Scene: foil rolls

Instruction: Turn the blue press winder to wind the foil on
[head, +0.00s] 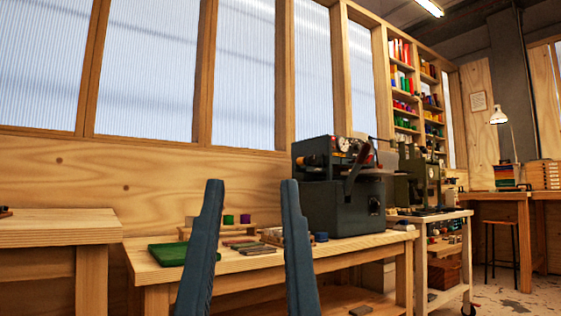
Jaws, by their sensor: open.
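The dark blue-grey press (342,205) stands at the right end of the wooden bench. It has a round white gauge on top, a black lever (356,168) on its front and a small orange part (309,161) at its upper left. I cannot tell for certain which part is the winder. My gripper (251,184) is in the foreground, its two dark blue fingers upright and wide apart, with nothing between them. The right finger hides part of the bench.
The bench (345,244) holds a green mat (178,252), small green (229,219) and purple (245,218) rolls, and flat pieces. Another wooden table (55,232) stands at left. A second, greenish machine (418,182) stands on a wheeled cart at right. Floor shows at lower right.

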